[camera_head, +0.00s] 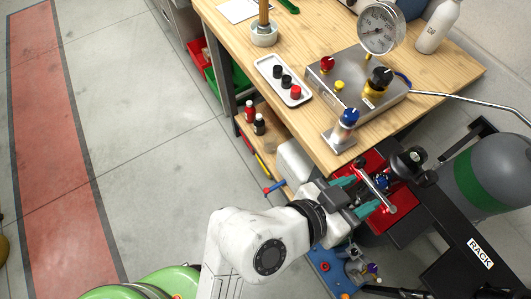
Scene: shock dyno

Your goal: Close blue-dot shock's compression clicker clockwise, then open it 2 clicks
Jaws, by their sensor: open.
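My gripper (369,190) has teal fingers spread apart. It is open over the red and black fixture (402,196) at the table's front right corner. A silver bar (378,192) lies across the fixture just in front of the fingertips. A small blue part (382,180) shows right beside this bar, close to the fingers. I cannot tell whether it is the blue-dot shock's mark or its compression clicker. A dark round knob (416,155) sits behind the bar. No clicker setting is readable, and my gripper hides part of the fixture.
The wooden table (300,30) carries a metal valve box (345,90) with a gauge (380,27), and a blue knob (349,117) on a block at its edge. A grey-green cylinder (490,172) stands right, above the RACK label (480,253). The floor (150,150) is clear at left.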

